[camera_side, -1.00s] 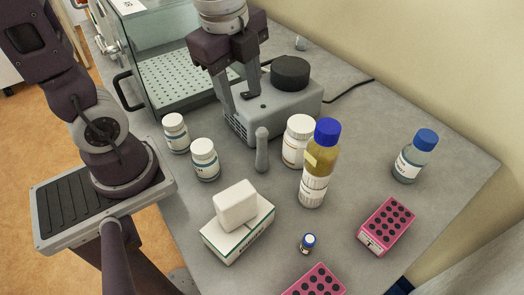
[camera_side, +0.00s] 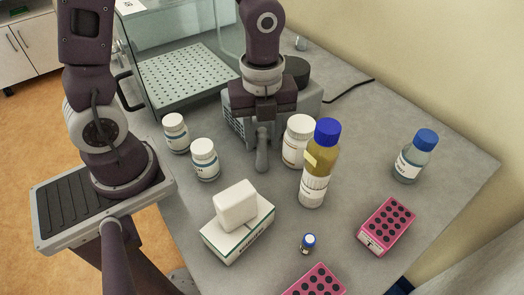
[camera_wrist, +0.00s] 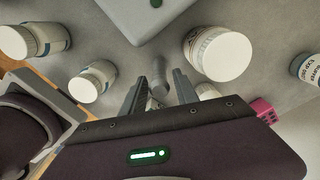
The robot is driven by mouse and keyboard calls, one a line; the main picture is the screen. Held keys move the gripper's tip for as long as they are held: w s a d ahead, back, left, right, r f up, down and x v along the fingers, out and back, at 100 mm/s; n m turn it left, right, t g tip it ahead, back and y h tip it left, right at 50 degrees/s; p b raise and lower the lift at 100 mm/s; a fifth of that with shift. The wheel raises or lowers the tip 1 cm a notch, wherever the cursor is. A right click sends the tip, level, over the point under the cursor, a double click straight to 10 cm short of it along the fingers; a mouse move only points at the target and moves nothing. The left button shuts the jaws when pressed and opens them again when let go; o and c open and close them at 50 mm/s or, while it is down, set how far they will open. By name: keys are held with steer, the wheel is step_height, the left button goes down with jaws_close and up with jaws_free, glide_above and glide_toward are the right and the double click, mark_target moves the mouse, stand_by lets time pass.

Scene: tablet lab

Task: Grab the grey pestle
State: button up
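The grey pestle (camera_side: 262,156) stands on the grey bench in front of the grey machine, left of a white jar. In the wrist view the pestle (camera_wrist: 159,72) shows between and just beyond my fingertips. My gripper (camera_side: 264,141) is low over the bench, at the machine side of the pestle. Its two fingers are apart, one to each side of the pestle's line, and the gripper (camera_wrist: 159,79) holds nothing. I cannot tell whether a finger touches the pestle. My gripper hides part of the machine.
A white jar (camera_side: 297,143) and an amber bottle (camera_side: 316,170) stand close on the right. Two white bottles (camera_side: 205,160) (camera_side: 175,133) are on the left. A white-green box (camera_side: 238,240) lies in front. The grey machine (camera_side: 309,104) is behind.

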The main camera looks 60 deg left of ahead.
jaws_close()
